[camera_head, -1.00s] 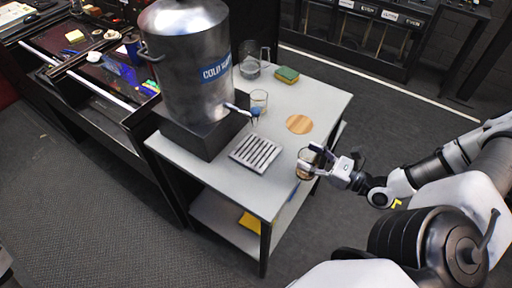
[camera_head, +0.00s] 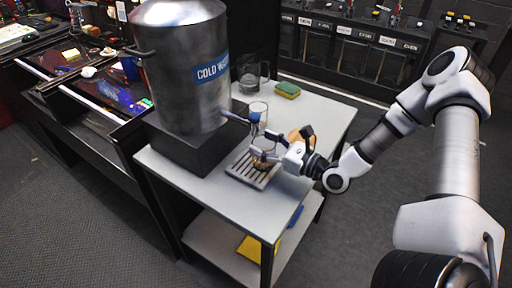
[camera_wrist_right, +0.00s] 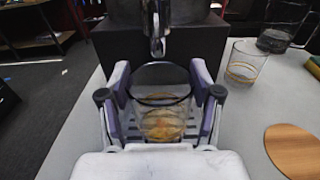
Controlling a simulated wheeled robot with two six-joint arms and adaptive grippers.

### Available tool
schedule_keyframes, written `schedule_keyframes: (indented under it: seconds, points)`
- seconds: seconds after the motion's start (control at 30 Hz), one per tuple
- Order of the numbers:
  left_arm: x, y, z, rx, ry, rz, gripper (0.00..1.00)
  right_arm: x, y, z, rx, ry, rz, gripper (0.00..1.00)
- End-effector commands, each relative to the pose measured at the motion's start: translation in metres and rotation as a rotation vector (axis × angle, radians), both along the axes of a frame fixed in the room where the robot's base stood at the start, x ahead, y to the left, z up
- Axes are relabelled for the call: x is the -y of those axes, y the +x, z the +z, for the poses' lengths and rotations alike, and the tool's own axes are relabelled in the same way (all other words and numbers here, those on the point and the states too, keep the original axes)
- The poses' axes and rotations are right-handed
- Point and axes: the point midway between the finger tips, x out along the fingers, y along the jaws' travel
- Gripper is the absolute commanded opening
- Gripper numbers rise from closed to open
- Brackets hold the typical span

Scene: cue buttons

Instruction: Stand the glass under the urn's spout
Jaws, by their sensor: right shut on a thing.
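The steel urn (camera_head: 185,75) with a blue label stands on a black block on the table. Its spout (camera_head: 236,118) sticks out to the right and also shows in the right wrist view (camera_wrist_right: 157,30). A slatted drip tray (camera_head: 240,172) lies below the spout. My right gripper (camera_head: 264,156) is shut around a clear glass (camera_wrist_right: 160,105) with an amber-brown lower part. The glass is upright over the drip tray, near the spout; I cannot tell whether it touches the tray. My left gripper is not in view.
A second clear glass (camera_head: 258,108) stands behind the spout. A glass jug (camera_head: 250,72) and a green-yellow sponge (camera_head: 287,90) are at the back. A round wooden coaster (camera_head: 294,134) is partly hidden behind my gripper. The table's (camera_head: 325,108) right side is clear.

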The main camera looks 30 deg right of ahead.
Motion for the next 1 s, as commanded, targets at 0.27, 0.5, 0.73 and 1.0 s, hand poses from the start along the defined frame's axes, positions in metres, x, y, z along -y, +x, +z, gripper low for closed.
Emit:
schedule_keyframes:
  seconds: [0.27, 0.5, 0.73, 1.0]
  points:
    - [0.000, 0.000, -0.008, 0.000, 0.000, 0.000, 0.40, -0.012, 0.026, -0.001, 0.000, -0.003, 0.004, 0.01]
    - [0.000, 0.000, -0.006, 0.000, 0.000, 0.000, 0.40, -0.011, 0.026, -0.015, 0.001, -0.001, 0.001, 0.01]
    - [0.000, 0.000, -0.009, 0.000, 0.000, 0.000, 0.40, -0.011, 0.025, -0.017, 0.001, 0.000, 0.001, 0.01]
    - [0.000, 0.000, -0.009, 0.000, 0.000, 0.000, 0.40, -0.011, 0.025, -0.018, 0.000, 0.000, 0.001, 0.89]
